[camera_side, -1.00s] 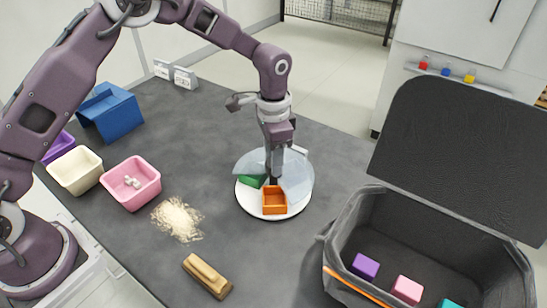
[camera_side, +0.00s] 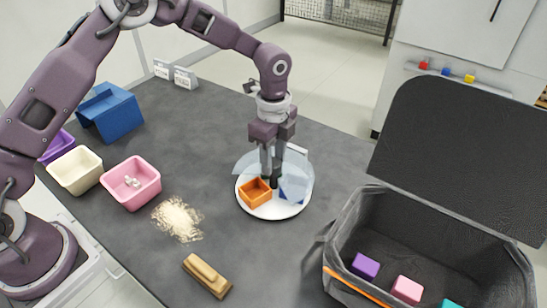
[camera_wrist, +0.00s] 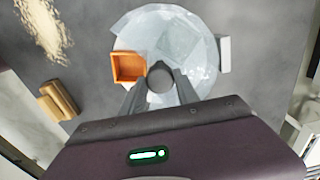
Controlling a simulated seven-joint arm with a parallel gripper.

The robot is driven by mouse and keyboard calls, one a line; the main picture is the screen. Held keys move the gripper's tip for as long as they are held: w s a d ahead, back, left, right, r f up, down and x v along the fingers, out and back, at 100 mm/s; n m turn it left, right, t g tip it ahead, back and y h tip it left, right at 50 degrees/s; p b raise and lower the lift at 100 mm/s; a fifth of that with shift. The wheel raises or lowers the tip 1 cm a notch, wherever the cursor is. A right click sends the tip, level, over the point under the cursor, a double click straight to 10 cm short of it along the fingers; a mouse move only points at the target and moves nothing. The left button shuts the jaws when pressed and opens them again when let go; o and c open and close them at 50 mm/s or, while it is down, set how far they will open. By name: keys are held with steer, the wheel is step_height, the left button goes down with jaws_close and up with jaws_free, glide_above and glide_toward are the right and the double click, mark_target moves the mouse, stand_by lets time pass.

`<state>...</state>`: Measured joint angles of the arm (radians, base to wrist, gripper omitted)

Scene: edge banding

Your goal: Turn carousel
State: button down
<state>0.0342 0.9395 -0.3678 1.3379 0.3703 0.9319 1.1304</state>
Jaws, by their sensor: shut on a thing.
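The carousel (camera_side: 268,211) is a round white turntable under a clear, partly open cover, on the dark table. It also shows in the wrist view (camera_wrist: 203,82). An orange tray (camera_side: 255,193) sits at its front left and also shows in the wrist view (camera_wrist: 128,67). A blue tray (camera_side: 293,190) sits at its right, under the clear cover. My gripper (camera_side: 271,184) points down over the carousel's middle. In the wrist view my gripper (camera_wrist: 160,82) is shut on a dark round knob (camera_wrist: 160,77) at the centre. The fingers partly hide the knob.
A pile of shavings (camera_side: 178,219) and a wooden-handled brush (camera_side: 207,275) lie left of the carousel. An open black lidded box (camera_side: 430,240) with coloured blocks stands at right.

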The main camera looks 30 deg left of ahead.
steer(key=m, duration=0.5)
steer(key=shift+r, duration=0.1)
steer(key=m, duration=1.5)
stand_by(0.4)
steer(key=c, duration=0.9)
jaws_free()
